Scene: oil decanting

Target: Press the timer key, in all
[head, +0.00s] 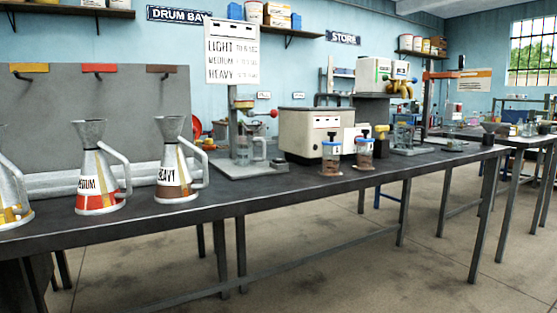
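I cannot pick out a timer key for certain in the head view. My gripper is not in view.
The long dark bench (260,195) carries jugs labelled MEDIUM (99,180) and HEAVY (169,175) at left. A press stand with a red-knobbed lever (273,114) and two blue-topped jars (331,157) (364,152) stand around the cream unit. The floor in front is open.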

